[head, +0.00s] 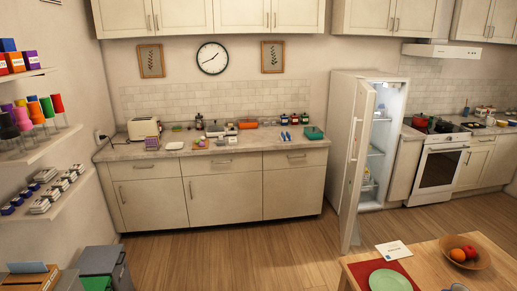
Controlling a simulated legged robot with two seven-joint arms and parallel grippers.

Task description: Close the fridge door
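The white fridge (343,125) stands against the back wall, right of the long counter. Its door (358,165) is open and swung out toward me, seen nearly edge-on, with a long handle on its left face. The lit interior (385,110) with shelves and a few items shows to the right of the door. Neither of my grippers is in the head view. The fridge is several steps away across the floor.
A wooden table (430,265) with a fruit bowl (461,254), green plate (390,281) and white card (394,249) stands at the lower right, near the door's bottom. Bins (100,262) and wall shelves (40,147) are at left. The middle wooden floor (240,255) is clear.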

